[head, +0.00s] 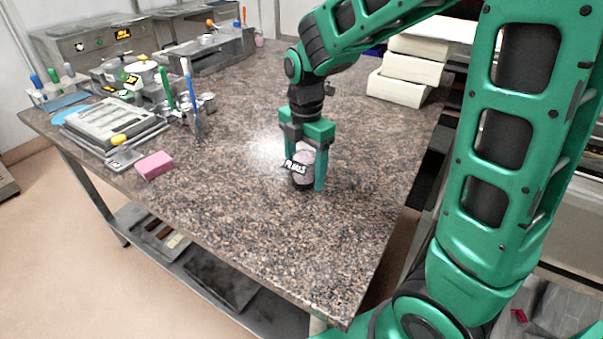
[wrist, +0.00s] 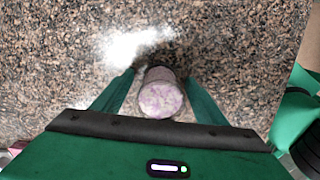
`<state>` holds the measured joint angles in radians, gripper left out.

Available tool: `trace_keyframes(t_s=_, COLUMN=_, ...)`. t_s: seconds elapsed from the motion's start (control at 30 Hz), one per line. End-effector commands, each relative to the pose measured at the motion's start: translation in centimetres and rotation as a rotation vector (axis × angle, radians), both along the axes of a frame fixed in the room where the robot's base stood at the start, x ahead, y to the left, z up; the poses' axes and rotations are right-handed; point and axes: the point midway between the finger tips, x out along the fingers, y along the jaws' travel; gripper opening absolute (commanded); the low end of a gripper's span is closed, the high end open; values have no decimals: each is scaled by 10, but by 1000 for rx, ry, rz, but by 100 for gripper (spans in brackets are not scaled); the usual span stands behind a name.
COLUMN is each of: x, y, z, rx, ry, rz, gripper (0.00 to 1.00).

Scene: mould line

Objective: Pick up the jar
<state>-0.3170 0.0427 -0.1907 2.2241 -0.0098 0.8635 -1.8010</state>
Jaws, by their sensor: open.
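The jar (head: 300,176) stands upright on the speckled stone worktop (head: 240,210), with a black label bearing white letters on its side. In the wrist view the jar (wrist: 160,94) shows a mottled pinkish-purple top. My gripper (head: 310,180) points down with its green fingers on either side of the jar. The wrist view shows my gripper (wrist: 160,85) open, with a gap between each finger and the jar. The jar's lower part is partly hidden in the wrist view.
A pink block (head: 154,165) lies near the front left edge. Trays, pots and spatulas crowd the left of the worktop. Stacked cream boxes (head: 402,88) stand at the back right.

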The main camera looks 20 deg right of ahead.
Motion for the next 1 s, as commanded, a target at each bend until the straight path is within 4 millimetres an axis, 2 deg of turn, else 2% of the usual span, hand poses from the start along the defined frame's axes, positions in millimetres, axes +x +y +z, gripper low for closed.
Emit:
trace_keyframes(t_s=0.2, x=0, y=0, z=-1, rx=0, ry=-1, rz=0, gripper=66)
trace_keyframes(t_s=0.4, x=0, y=0, z=0, rx=0, ry=-1, rz=0, gripper=20)
trace_keyframes(t_s=0.77, x=1, y=0, z=3, rx=1, ry=-2, rz=0, gripper=20)
trace_keyframes(t_s=0.87, x=1, y=0, z=9, rx=1, ry=-3, rz=0, gripper=20)
trace_keyframes(t_s=1.0, x=1, y=0, z=28, rx=2, ry=-5, rz=-1, gripper=20)
